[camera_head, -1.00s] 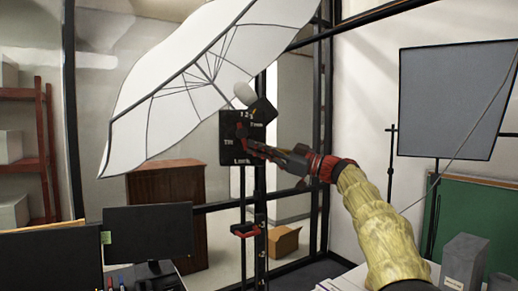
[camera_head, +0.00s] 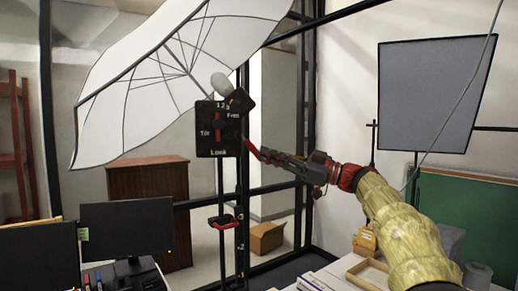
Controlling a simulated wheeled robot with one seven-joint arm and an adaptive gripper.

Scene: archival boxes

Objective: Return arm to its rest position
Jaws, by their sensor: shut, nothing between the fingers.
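My arm comes in from the lower right in a yellow fabric sleeve. My gripper (camera_head: 252,150), black with red parts, sits at its end near the middle of the view and points left. It is shut and empty. A black panel (camera_head: 217,153) with white lettering, including "Lock", and a red upright lever (camera_head: 217,126) stands just left of the gripper tip. The tip appears near the panel's right edge; whether it touches cannot be told.
A white umbrella (camera_head: 150,85) hangs above the panel. A grey screen (camera_head: 428,95) stands at right. Monitors (camera_head: 128,229) and a desk with a wooden tray (camera_head: 370,272) lie below. A brown cabinet (camera_head: 148,190) and cardboard box (camera_head: 266,237) stand behind.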

